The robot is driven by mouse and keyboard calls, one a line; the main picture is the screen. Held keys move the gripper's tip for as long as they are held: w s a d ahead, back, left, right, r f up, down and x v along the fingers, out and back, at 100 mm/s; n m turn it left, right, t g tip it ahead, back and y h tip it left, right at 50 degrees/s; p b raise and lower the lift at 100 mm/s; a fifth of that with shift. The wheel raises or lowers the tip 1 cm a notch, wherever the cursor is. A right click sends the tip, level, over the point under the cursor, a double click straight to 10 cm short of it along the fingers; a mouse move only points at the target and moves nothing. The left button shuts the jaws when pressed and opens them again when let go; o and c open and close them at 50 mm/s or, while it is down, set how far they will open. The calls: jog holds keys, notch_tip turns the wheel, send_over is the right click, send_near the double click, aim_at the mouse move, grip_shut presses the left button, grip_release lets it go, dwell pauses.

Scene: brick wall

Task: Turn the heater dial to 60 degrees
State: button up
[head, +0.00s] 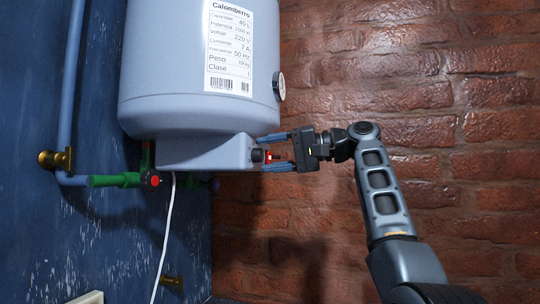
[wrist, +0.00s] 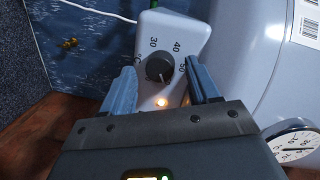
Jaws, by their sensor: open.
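The heater (head: 175,80) is a pale blue-grey tank with a control box (head: 205,152) under it. In the wrist view, the dark round dial (wrist: 159,67) sits on the box's light panel (wrist: 178,28). The marks 30, 40 and 50 show around it; no 60 mark is visible, and the right finger covers the panel below the 50. I cannot read the dial's setting. My gripper (head: 266,153) is open at the box's right end. In the wrist view its fingers (wrist: 160,71) lie on either side of the dial; I cannot tell if they touch it.
A small lamp (wrist: 162,101) glows on the panel below the dial. A round gauge (head: 279,86) juts from the tank above my gripper. Green pipes with a red-capped valve (head: 151,179) and a white cable (head: 165,232) are to the left. A brick wall (head: 420,90) stands behind.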

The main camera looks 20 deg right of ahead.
jog(key=f+b+v, duration=0.1)
jog(key=b+v, duration=0.1)
jog(key=v, duration=0.5)
jog(key=shift+d+r, duration=0.2)
jog(key=shift+r, duration=0.3)
jog(key=shift+s, duration=0.1)
